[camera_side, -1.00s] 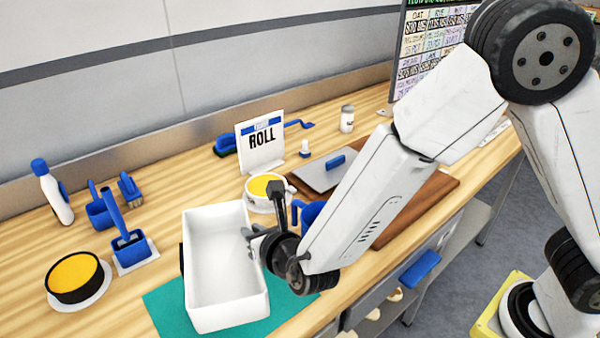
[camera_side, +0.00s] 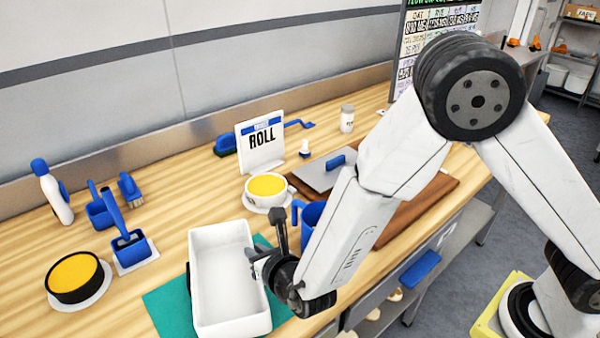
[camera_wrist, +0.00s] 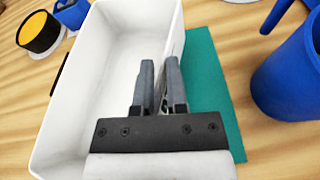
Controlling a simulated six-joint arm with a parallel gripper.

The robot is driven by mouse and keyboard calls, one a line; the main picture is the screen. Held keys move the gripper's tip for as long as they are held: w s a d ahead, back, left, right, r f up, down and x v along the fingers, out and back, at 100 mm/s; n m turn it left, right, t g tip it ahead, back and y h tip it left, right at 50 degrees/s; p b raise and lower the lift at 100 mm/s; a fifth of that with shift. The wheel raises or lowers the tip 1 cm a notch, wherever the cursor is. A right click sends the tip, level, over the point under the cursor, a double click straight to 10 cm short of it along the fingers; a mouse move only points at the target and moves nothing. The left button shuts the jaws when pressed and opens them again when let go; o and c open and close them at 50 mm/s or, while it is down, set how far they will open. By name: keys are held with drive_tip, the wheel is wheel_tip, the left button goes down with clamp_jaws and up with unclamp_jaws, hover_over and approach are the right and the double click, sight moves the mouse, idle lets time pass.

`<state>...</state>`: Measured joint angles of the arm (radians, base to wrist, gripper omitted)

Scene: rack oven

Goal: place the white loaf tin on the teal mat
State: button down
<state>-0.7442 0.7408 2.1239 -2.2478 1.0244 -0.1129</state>
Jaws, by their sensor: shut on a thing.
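The white loaf tin (camera_side: 222,270) is upright, empty inside, and over the teal mat (camera_side: 168,307) at the table's front. The mat shows on both sides of the tin; I cannot tell whether the tin touches it. My gripper (camera_side: 256,262) is shut on the tin's right long wall. In the wrist view the fingers (camera_wrist: 157,85) pinch that wall of the tin (camera_wrist: 95,85), with the mat (camera_wrist: 212,90) to the right. The tin's underside is hidden.
A blue mug (camera_side: 311,216) stands right of the mat. A cup of yellow filling (camera_side: 267,187) sits behind it. A black-rimmed yellow tin (camera_side: 75,277) is at left, near a blue scoop stand (camera_side: 130,249). The ROLL sign (camera_side: 262,146) stands behind.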

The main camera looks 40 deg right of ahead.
drive_tip(key=shift+f, duration=1.3)
drive_tip(key=c, duration=0.6)
unclamp_jaws()
drive_tip(key=shift+c, duration=0.2)
drive_tip(key=shift+s, duration=0.1)
drive_tip(key=v, duration=1.2)
